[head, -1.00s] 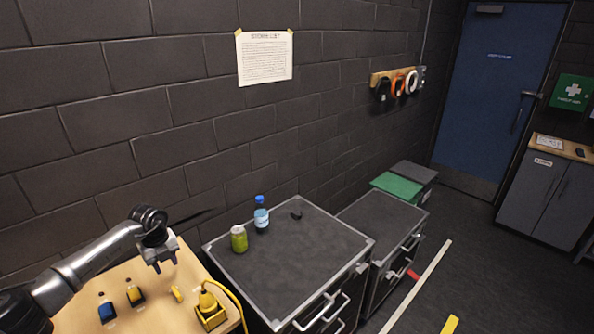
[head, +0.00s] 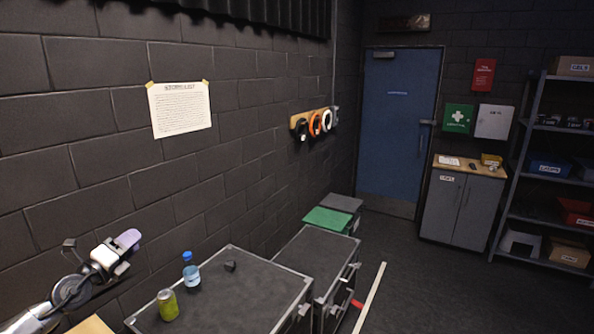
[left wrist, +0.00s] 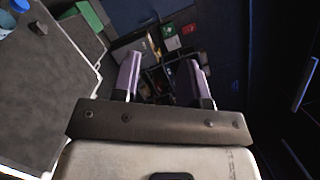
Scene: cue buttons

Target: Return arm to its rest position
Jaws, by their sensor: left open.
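My left arm comes in at the lower left of the head view. Its gripper (head: 128,240) is raised, pointing up and to the right in front of the dark block wall. In the left wrist view the two pale purple fingers (left wrist: 165,76) stand apart with nothing between them. Only a corner of the light wooden table (head: 90,325) shows at the bottom edge of the head view, and no buttons are in sight. My right gripper is not in view.
A dark case (head: 235,290) holds a green jar (head: 168,305), a blue-capped bottle (head: 191,272) and a small dark item (head: 230,266). A second case (head: 305,262) stands beyond it. Floor is clear before the cabinet (head: 460,207) and shelf rack (head: 507,190).

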